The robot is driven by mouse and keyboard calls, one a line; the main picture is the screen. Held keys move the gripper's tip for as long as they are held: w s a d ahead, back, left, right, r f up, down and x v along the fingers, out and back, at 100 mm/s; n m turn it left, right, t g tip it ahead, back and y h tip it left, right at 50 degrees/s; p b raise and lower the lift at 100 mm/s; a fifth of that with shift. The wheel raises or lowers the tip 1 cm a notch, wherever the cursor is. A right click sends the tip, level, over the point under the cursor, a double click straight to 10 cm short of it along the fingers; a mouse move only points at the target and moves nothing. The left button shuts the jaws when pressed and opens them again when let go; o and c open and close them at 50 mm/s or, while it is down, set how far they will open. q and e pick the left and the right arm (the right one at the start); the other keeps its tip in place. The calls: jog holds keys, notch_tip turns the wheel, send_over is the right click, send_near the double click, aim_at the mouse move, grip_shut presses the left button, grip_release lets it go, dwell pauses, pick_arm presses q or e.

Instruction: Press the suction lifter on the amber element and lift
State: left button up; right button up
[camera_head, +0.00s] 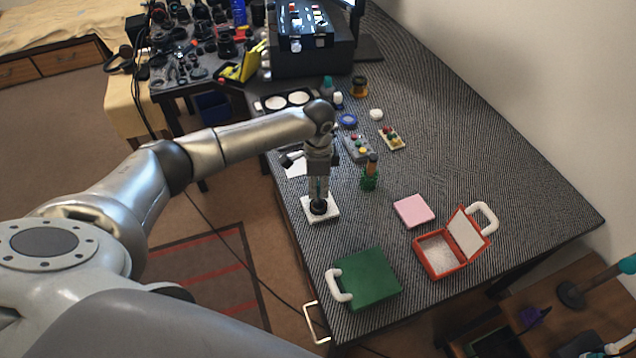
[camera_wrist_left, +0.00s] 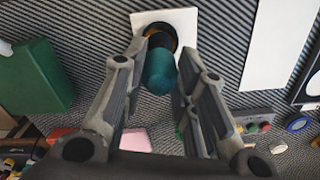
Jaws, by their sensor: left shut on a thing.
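My left gripper (camera_head: 319,183) points straight down near the left edge of the striped table and is shut on the suction lifter. The lifter's teal handle (camera_wrist_left: 160,72) stands between the fingers in the left wrist view. Its dark lower end (camera_head: 319,206) shows under the fingers in the head view, over a white square pad (camera_head: 309,215). Past the handle, a dark round part with a thin amber edge (camera_wrist_left: 157,30) sits on the pad; this is probably the amber element. The handle hides much of it, and I cannot tell whether the cup touches it.
A green case (camera_head: 368,281) lies at the near table edge. An open red case (camera_head: 440,253) and a pink block (camera_head: 413,211) lie to the right. A green holder (camera_head: 369,180) and button boxes (camera_head: 357,149) stand behind. The table's right side is clear.

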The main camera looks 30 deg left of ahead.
pick_arm(q)
jog(key=shift+s+f, duration=0.1)
jog(key=shift+f, duration=0.05)
dwell(0.7)
jog(key=shift+r+p, duration=0.45)
jog(key=shift+p, duration=0.2)
notch_tip(320, 180, up, 10)
jog(key=p, duration=1)
jog(key=shift+r+p, duration=0.15)
jog(key=shift+p, duration=0.15)
